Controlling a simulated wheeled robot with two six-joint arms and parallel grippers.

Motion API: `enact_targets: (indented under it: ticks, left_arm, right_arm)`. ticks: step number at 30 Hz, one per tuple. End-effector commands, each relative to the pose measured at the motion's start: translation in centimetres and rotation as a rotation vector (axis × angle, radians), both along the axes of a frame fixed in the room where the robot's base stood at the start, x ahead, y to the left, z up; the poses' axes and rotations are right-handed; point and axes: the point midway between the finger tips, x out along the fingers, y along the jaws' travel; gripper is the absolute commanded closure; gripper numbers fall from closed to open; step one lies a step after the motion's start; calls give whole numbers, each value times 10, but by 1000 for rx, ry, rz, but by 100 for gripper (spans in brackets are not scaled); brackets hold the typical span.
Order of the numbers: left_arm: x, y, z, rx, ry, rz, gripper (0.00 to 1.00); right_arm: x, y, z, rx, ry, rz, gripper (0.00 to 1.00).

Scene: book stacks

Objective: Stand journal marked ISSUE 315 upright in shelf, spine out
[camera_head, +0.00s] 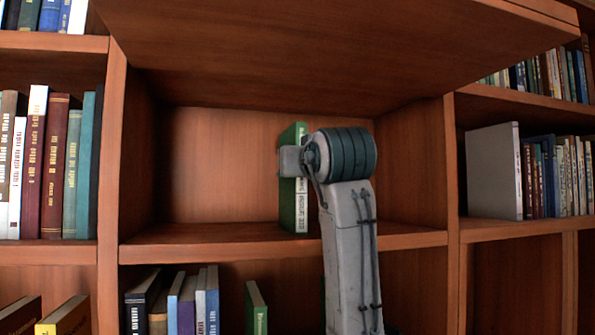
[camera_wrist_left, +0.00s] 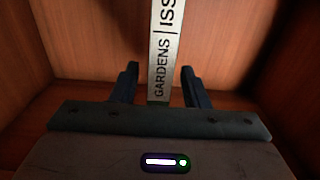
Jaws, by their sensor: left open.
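A green journal (camera_head: 287,205) with a pale spine stands upright on the floor of the middle shelf compartment (camera_head: 215,238), spine facing out. In the left wrist view its spine (camera_wrist_left: 163,45) reads "GARDENS | ISS"; the number is cut off. My left gripper (camera_wrist_left: 160,68) is open, with one finger on each side of the spine and a gap visible on both sides. In the head view my left arm covers part of the journal and hides the fingers. My right gripper is not in view.
The compartment is otherwise empty where visible, with free room left and right of the journal. A raised wooden panel (camera_head: 300,50) overhangs it. Books (camera_head: 55,165) fill the left bay, and a grey volume (camera_head: 495,172) stands in the right bay. More books (camera_head: 187,305) stand below.

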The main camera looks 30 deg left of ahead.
Motion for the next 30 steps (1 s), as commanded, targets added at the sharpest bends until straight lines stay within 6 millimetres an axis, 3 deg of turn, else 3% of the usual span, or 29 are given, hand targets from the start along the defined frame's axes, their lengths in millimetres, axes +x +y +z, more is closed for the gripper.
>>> enact_targets:
  ticks: [6,13,18,30]
  left_arm:
    - [-31,-38,-6,-2,-4,-6,58]
    - [-58,-68,-4,-1,-2,-4,58]
    - [-67,-78,-2,-1,-1,-2,58]
    - [-68,-80,-2,-1,1,-1,58]
  right_arm:
    - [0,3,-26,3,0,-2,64]
    - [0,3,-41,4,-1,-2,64]
    - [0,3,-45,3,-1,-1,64]
    - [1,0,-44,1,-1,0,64]
